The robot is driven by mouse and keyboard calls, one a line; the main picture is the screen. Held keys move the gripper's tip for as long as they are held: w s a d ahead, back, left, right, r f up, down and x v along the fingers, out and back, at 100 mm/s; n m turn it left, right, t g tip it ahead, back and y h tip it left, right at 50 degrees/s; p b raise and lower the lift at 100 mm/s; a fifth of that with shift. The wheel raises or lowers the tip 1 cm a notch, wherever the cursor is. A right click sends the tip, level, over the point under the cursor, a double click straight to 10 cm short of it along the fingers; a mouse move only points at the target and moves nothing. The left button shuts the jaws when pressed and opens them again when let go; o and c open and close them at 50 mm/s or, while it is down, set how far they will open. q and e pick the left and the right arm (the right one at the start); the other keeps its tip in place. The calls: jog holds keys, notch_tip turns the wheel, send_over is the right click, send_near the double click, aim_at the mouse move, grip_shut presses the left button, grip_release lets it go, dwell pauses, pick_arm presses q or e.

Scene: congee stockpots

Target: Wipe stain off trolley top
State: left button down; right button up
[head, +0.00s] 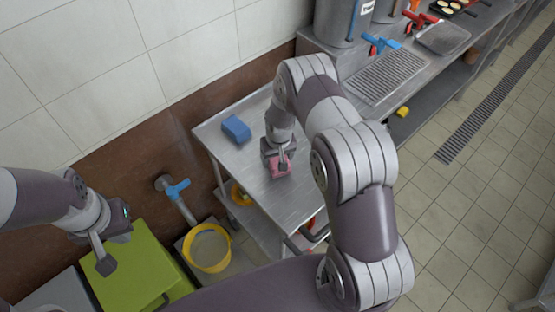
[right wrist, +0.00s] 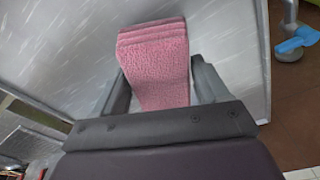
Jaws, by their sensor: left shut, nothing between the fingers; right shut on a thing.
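The steel trolley top (head: 228,158) stands against the wall in the middle of the head view. My right gripper (head: 281,165) is shut on a folded pink cloth (head: 281,171), low over the trolley top near its middle right. In the right wrist view the pink cloth (right wrist: 155,65) sits between the fingers, over the bare steel surface (right wrist: 225,35). I cannot tell whether it touches the steel. I see no clear stain; part of the top is hidden by my arm. A blue block-like sponge (head: 236,129) lies on the trolley's far left part. My left gripper (head: 106,266) is shut and empty, away from the trolley.
A lime-green bin (head: 130,262) and a yellow bucket (head: 208,248) stand left of the trolley, below a blue-handled wall tap (head: 178,188). A steel counter with a stockpot (head: 341,22) and a drain grate (head: 388,75) is beyond. The tiled floor at right is clear.

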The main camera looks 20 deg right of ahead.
jog(key=shift+d+r+p, duration=0.25)
jog(key=shift+r+p, duration=0.2)
jog(key=shift+r, duration=0.45)
notch_tip(320, 180, up, 2)
jog(key=shift+a+r+p, duration=0.15)
jog(key=shift+p, duration=0.55)
jog(key=shift+r, duration=0.4)
jog(key=shift+r+p, duration=0.2)
jog(key=shift+p, duration=0.15)
